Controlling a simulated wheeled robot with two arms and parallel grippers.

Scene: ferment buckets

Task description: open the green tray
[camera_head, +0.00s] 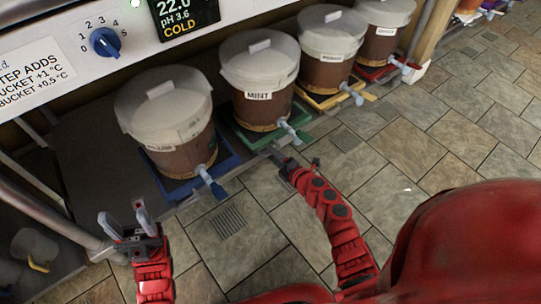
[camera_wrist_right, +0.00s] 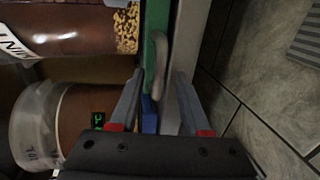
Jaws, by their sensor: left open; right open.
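The green tray (camera_head: 247,138) lies under the brown bucket labelled MINT (camera_head: 262,85), the second bucket from the left. In the right wrist view the tray's green edge (camera_wrist_right: 155,25) runs down from the top, with a pale loop handle (camera_wrist_right: 160,52) on it. My right gripper (camera_head: 281,160) is at the tray's front edge. In the wrist view its open fingers (camera_wrist_right: 160,85) stand on either side of the handle's lower end; contact cannot be told. My left gripper (camera_head: 124,215) is open and empty, low at the left.
A bucket on a blue tray (camera_head: 228,164) stands to the left, and one on a yellow tray (camera_head: 325,102) to the right. Taps stick out in front of the buckets. A control panel (camera_head: 120,30) is above. The tiled floor (camera_head: 440,120) is free at the right.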

